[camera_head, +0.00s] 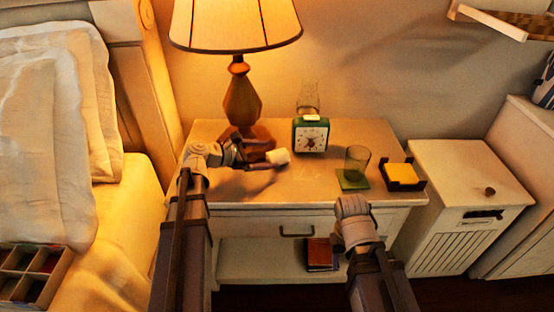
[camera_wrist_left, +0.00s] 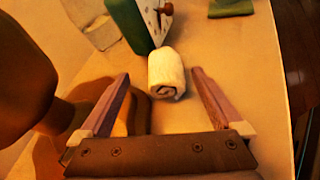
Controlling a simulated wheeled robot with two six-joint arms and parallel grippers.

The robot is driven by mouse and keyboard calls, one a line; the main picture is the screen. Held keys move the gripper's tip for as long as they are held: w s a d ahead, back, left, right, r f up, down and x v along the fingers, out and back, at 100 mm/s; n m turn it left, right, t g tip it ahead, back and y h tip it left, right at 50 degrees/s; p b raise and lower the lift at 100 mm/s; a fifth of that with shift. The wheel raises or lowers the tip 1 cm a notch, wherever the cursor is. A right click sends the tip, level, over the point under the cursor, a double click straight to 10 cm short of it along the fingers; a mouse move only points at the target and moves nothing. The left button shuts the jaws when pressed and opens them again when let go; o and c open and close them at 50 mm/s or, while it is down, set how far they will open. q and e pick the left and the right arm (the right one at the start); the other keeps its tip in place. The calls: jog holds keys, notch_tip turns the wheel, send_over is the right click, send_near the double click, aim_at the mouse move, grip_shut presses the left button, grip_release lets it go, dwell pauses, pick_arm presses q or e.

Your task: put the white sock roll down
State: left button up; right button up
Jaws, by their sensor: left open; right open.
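The white sock roll (camera_head: 278,157) lies on the nightstand top, in front of the lamp and left of the green clock. In the left wrist view the sock roll (camera_wrist_left: 166,73) sits just beyond and between the fingertips, its spiral end facing me. My left gripper (camera_head: 262,152) is open at the sock roll; in the left wrist view its two fingers (camera_wrist_left: 160,78) are spread, with gaps on both sides of the roll. My right gripper (camera_head: 352,205) is at the front edge of the nightstand; its fingers are hidden behind the wrist in the head view.
The lamp (camera_head: 242,100) stands close behind my left gripper. The nightstand top (camera_head: 300,185) is clear in front of the clock.

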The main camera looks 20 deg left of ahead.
aim_at(279, 155)
pick_arm(q)
jog(key=shift+w+d+f, duration=0.15)
jog(key=shift+d+f, duration=0.1)
jog(key=b+x, duration=0.2)
jog(key=x, duration=0.2)
jog(key=shift+d+f, duration=0.2)
jog(key=shift+f, duration=0.05)
jog(key=c, duration=1.4)
jog(key=shift+r, duration=0.1)
notch_tip(279, 155, up, 10)
jog(key=p, duration=0.9)
jog(key=shift+p, duration=0.35)
